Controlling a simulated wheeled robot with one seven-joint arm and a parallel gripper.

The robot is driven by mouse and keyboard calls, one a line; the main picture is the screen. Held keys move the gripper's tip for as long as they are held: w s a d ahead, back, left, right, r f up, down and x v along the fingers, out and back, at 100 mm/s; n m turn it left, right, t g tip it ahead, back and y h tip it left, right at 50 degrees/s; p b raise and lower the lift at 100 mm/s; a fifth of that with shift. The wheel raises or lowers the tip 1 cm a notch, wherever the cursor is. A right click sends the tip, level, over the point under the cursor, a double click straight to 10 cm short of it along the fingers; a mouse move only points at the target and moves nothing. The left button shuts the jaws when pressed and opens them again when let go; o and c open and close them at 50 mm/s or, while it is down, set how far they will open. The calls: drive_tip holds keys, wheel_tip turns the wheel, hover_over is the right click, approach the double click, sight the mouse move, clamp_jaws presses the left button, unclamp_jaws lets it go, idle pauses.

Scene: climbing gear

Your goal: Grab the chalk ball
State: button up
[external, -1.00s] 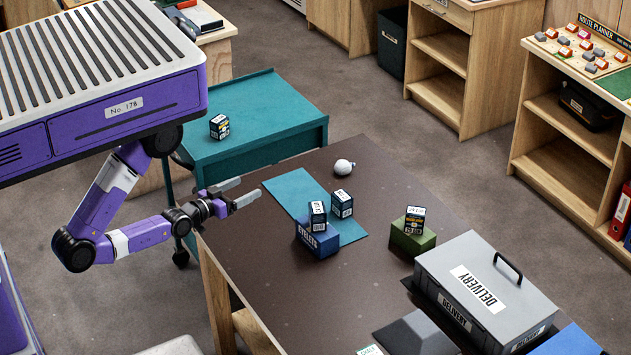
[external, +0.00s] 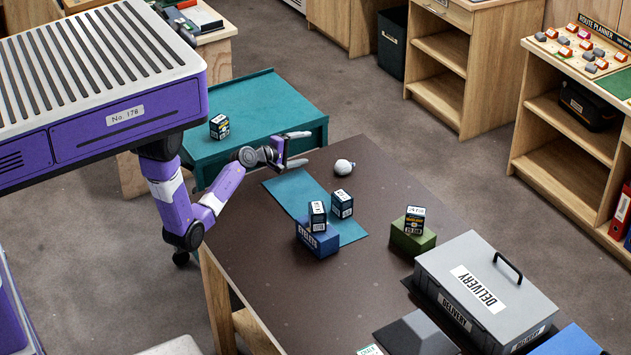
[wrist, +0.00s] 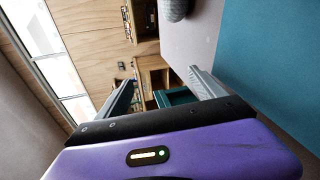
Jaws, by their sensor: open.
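The chalk ball (external: 343,167) is a small, whitish, round thing on the dark brown table, near its far edge and beyond the teal mat (external: 290,190). In the wrist view a grey rounded thing (wrist: 176,9), likely the chalk ball, is cut off by the top edge. My gripper (external: 307,148) is open and empty, to the left of the ball and apart from it, with its fingers pointing toward the ball's side. Both fingers show spread in the wrist view (wrist: 162,85), with nothing between them.
Small dark boxes (external: 342,203) stand on the mat and on a blue block (external: 318,240). Another sits on a green block (external: 413,238). A grey delivery case (external: 480,280) is at the near right. A teal cart (external: 262,112) stands behind. The table around the ball is clear.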

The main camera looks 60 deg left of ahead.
sight(337, 167)
drive_tip(key=w+n+h, duration=0.1)
drive_tip(key=w+a+n, duration=0.1)
drive_tip(key=w+n+h, duration=0.1)
drive_tip(key=shift+w+a+r+h, duration=0.3)
drive_tip(key=shift+w+a+r, duration=0.05)
drive_tip(key=shift+w+r, duration=0.05)
drive_tip(key=shift+w+d+f+n+g+h, duration=0.1)
drive_tip(key=shift+w+d+n+g+h, duration=0.35)
drive_tip(key=shift+n+h, duration=0.35)
drive_tip(key=d+f+n+h, duration=0.1)
drive_tip(key=d, duration=0.1)
drive_tip(key=s+d+f+n+g+h, duration=0.1)
drive_tip(key=d+f+n+h, duration=0.1)
drive_tip(key=d, duration=0.1)
drive_tip(key=shift+s+d+g+h, duration=0.3)
drive_tip(key=shift+s+g, duration=0.05)
drive_tip(key=shift+s+d+n+h, duration=0.3)
drive_tip(key=shift+d+n, duration=0.15)
drive_tip(key=shift+n, duration=0.25)
drive_tip(key=shift+a+b+x, duration=0.2)
drive_tip(key=shift+b+x, duration=0.25)
drive_tip(key=shift+x, duration=3.5)
drive_tip(key=shift+f, duration=0.1)
drive_tip(key=shift+c, duration=0.5)
drive_tip(key=c, duration=1.4)
drive_tip(key=shift+o, duration=0.2)
